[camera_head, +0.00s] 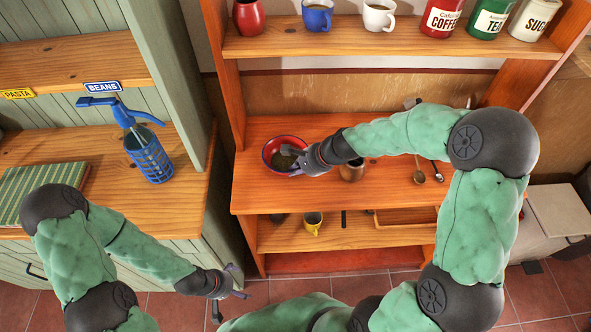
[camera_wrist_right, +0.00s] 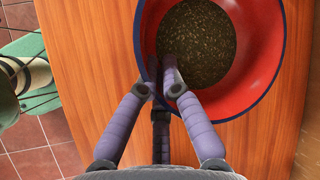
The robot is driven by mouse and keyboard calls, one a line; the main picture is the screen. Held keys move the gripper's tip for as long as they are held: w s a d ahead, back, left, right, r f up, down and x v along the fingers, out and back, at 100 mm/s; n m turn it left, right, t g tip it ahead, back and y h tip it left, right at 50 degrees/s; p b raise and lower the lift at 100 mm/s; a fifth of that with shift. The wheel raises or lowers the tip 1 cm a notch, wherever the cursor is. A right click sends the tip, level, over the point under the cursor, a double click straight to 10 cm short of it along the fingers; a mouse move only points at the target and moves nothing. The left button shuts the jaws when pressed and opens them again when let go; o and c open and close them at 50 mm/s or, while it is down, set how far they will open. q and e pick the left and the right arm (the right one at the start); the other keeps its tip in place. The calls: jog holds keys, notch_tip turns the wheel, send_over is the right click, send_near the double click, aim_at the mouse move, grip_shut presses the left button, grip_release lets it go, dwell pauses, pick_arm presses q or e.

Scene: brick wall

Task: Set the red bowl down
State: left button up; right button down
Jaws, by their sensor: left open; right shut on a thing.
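The red bowl (camera_head: 285,142) has a dark blue rim and a dark grainy filling. It is at the left end of the orange wooden worktop (camera_head: 330,191). My right gripper (camera_head: 293,162) is shut on its near rim. In the right wrist view the bowl (camera_wrist_right: 258,78) looks level, with one finger of the right gripper (camera_wrist_right: 161,70) inside the wall and the other outside. Whether the bowl's base touches the worktop is hidden. My left gripper (camera_head: 236,281) is open and empty, low in front of the shelf unit.
A yellow mug (camera_head: 312,222) stands on the lower shelf. A blue siphon bottle (camera_head: 148,155) stands on the left cabinet. Mugs and canisters (camera_head: 441,17) line the upper shelf.

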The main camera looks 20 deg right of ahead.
jog(key=c, duration=1.4)
grip_release()
jog(key=shift+s+d+r+p, duration=0.1)
jog(key=shift+r+p, duration=0.3)
jog(key=shift+r, duration=0.05)
jog(key=p+v, duration=0.4)
jog(key=v, duration=0.7)
jog(key=shift+s+d, duration=0.15)
